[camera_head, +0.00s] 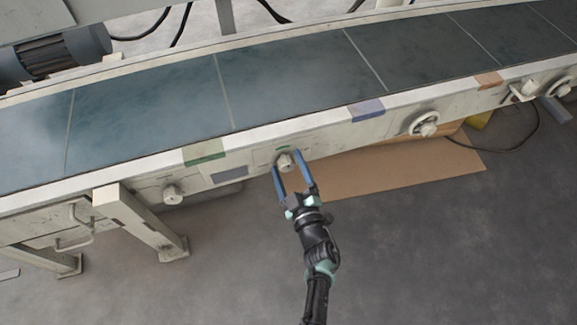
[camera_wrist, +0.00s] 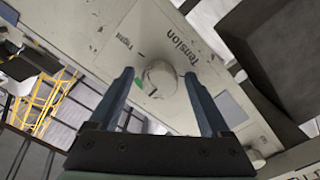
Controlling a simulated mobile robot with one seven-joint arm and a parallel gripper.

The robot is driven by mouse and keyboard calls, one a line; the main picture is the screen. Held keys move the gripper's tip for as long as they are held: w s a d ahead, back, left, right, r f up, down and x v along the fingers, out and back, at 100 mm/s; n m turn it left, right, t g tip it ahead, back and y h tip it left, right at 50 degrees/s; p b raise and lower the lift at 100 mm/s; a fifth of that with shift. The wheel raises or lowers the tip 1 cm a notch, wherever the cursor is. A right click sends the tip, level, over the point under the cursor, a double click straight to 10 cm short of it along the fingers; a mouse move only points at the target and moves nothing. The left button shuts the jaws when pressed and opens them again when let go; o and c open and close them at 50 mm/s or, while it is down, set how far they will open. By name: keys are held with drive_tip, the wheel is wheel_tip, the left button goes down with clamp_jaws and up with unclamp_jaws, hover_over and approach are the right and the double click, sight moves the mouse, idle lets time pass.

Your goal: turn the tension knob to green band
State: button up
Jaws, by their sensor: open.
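The tension knob (camera_head: 284,161) is a pale round knob on the front side panel of the conveyor. In the wrist view the knob (camera_wrist: 159,80) sits below the printed word "Tension", with "Tight" printed to its left. A small green band (camera_wrist: 138,88) shows on the panel at the knob's left edge. My gripper (camera_head: 287,165) is open, with its two blue fingers on either side of the knob. I cannot tell whether either finger touches it. The knob's pointer is not clear.
Another knob (camera_head: 172,194) is to the left on the same panel, and a handwheel (camera_head: 424,124) is to the right. The conveyor belt (camera_head: 290,75) runs above. A support leg (camera_head: 145,220) stands at left. A cardboard sheet (camera_head: 390,170) lies on the floor; the front floor is clear.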

drive_tip(key=p+v, duration=0.5)
drive_tip(key=v, duration=0.8)
